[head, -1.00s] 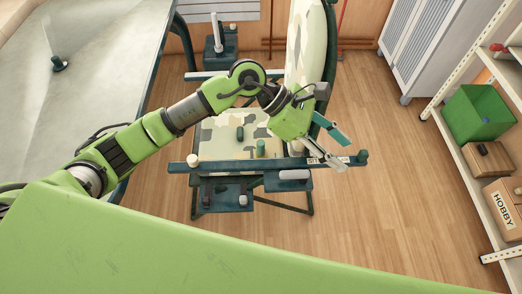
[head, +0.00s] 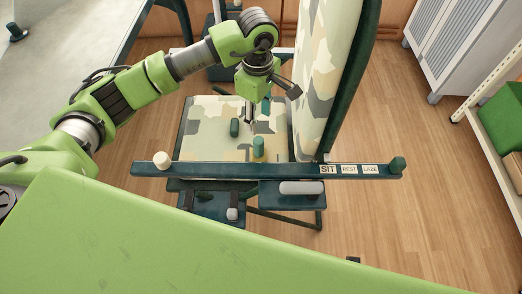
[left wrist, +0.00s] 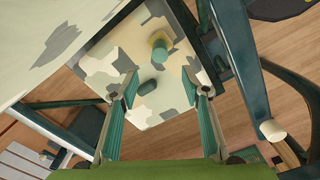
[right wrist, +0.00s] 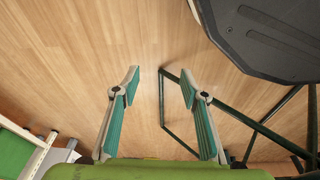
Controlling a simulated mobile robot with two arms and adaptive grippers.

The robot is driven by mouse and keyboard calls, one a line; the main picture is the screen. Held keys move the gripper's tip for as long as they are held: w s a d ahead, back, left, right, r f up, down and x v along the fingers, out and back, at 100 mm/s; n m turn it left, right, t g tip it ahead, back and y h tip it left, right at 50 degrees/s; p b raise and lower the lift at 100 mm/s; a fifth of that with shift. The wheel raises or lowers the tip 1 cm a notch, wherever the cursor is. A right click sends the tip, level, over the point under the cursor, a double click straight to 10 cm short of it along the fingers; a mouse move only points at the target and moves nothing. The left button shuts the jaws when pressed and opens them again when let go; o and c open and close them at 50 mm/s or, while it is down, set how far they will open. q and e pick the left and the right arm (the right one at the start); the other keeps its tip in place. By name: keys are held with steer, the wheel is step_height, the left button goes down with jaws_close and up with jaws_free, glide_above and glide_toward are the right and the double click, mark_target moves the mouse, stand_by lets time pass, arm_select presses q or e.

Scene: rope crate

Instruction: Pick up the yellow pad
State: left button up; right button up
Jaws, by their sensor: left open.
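On the camouflage-patterned seat (head: 200,118), a dark green upright peg (head: 258,146) has a yellowish patch at its base, which looks like the yellow pad (left wrist: 157,39) in the left wrist view. Most of the patch is hidden by the peg. A second green peg (head: 234,127) stands to its left on the seat. My left gripper (head: 254,118) hangs over the seat, pointing down, just behind the peg with the yellowish base. The left wrist view shows its fingers (left wrist: 160,80) apart and empty. My right gripper (right wrist: 160,74) is open and empty above the wooden floor.
A dark green bar (head: 230,170) labelled SIT, REST, LAZE crosses the seat's front, with knobs at both ends. The tall camouflage backrest (head: 328,70) rises right of the left gripper. A grey table (head: 60,50) stands at the left.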

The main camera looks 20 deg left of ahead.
mark_target(259, 140)
arm_select(q)
step_height(259, 140, down, 8)
steer(key=shift+f+b, duration=0.1)
steer(key=shift+b, duration=0.25)
steer(key=shift+f+b, duration=0.35)
steer(key=shift+f, duration=2.4)
jaws_close()
arm_select(e)
steer(key=r, duration=0.1)
steer(key=w+r, duration=0.1)
steer(key=r, duration=0.1)
steer(key=w+r, duration=0.1)
steer(key=shift+a+r, duration=0.1)
steer(key=shift+r, duration=0.3)
